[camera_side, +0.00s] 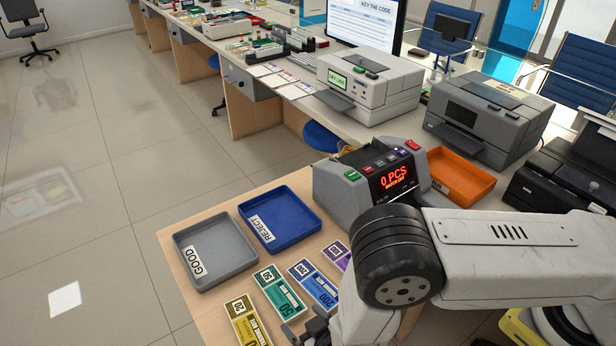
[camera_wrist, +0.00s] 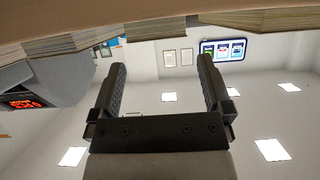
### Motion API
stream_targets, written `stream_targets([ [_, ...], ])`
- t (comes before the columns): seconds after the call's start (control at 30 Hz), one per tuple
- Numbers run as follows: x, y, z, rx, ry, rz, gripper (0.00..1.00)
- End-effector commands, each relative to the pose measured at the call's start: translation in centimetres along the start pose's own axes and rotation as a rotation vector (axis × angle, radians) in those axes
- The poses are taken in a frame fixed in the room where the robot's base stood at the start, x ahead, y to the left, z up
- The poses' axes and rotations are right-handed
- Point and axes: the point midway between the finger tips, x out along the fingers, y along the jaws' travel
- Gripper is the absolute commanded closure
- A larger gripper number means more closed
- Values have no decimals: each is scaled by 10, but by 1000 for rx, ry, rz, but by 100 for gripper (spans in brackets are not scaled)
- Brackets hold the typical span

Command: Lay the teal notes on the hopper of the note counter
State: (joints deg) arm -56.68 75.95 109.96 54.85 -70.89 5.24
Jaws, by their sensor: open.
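The teal notes (camera_side: 280,292), a banded bundle marked 50, lie flat on the wooden counter between a yellow bundle and a blue bundle. The note counter (camera_side: 355,196) stands behind the bundles, its red display reading 0 PCS; I cannot make out its hopper clearly. My gripper (camera_side: 312,332) is at the bottom edge in the side view, near the front of the bundles and mostly hidden by my arm. In the wrist view my gripper (camera_wrist: 162,66) is open, with nothing between its fingers. Bundle edges show along the top there, colours unclear.
Yellow notes (camera_side: 250,322), blue notes (camera_side: 315,284) and purple notes (camera_side: 336,254) flank the teal ones. A grey GOOD tray (camera_side: 224,272) and a blue REJECT tray (camera_side: 300,232) lie behind. An orange tray (camera_side: 482,185) sits right of the note counter.

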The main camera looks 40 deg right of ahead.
Motion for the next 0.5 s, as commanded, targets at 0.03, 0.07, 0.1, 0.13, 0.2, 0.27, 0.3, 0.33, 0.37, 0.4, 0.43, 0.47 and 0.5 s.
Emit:
stream_targets([
  [0.03, 5, 0, 0, 1, 0, 2, 0],
  [0.07, 7, 1, 0, 0, 0, 1, 0],
  [0.1, 10, 1, 0, 1, 0, 1, 0],
  [0.13, 12, 1, 0, 1, 0, 1, 0],
  [0.2, 16, 1, 0, 0, 0, 1, 0],
  [0.27, 16, 1, 0, 0, -1, 0, 0],
  [0.3, 17, 1, 0, -1, -1, 0, 0],
  [0.33, 17, 0, 0, -1, -1, 0, 0],
  [0.37, 17, 1, 0, -1, -1, 0, 0],
  [0.4, 17, 1, 0, -1, -1, 0, 0],
  [0.43, 18, 1, 0, 0, -1, 0, 0],
  [0.47, 19, 1, 0, 0, -1, 0, 0],
  [0.5, 22, 1, 0, 0, -1, 0, 0],
])
